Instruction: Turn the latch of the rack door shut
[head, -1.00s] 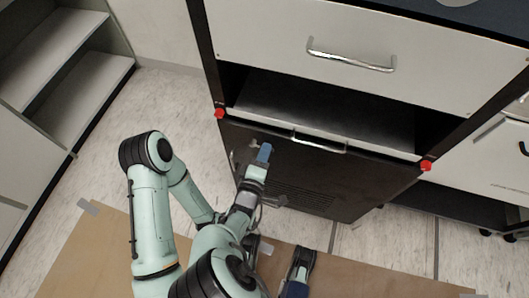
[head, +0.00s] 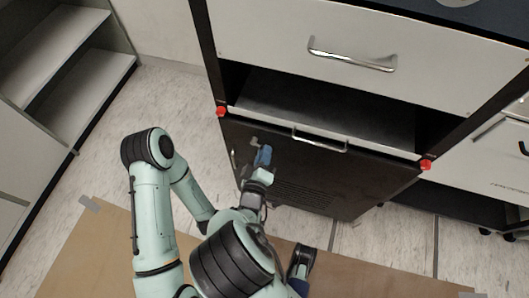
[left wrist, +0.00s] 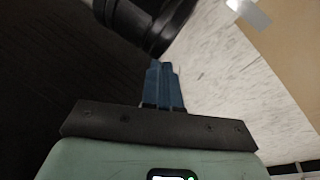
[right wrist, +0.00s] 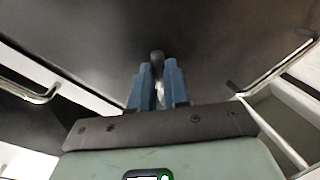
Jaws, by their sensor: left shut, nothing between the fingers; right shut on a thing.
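The rack door (head: 330,180) is the dark panel with vent slots in the lower front of the rack, seen in the head view. My right gripper (head: 263,157) is at the upper left of this door. In the right wrist view its blue fingers (right wrist: 158,88) are shut on a small dark knob of the latch (right wrist: 157,57), against the dark door face. The fingers hide most of the latch, so its exact angle is unclear. My left gripper (left wrist: 164,85) shows in the left wrist view, shut and empty, with floor beyond it.
Above the door are a white tray front with a handle (head: 320,143), an open bay and a white drawer (head: 440,70). Red knobs (head: 222,111) (head: 425,165) flank the tray. A brown sheet (head: 75,250) covers the floor in front. Open shelves (head: 95,85) stand at the left.

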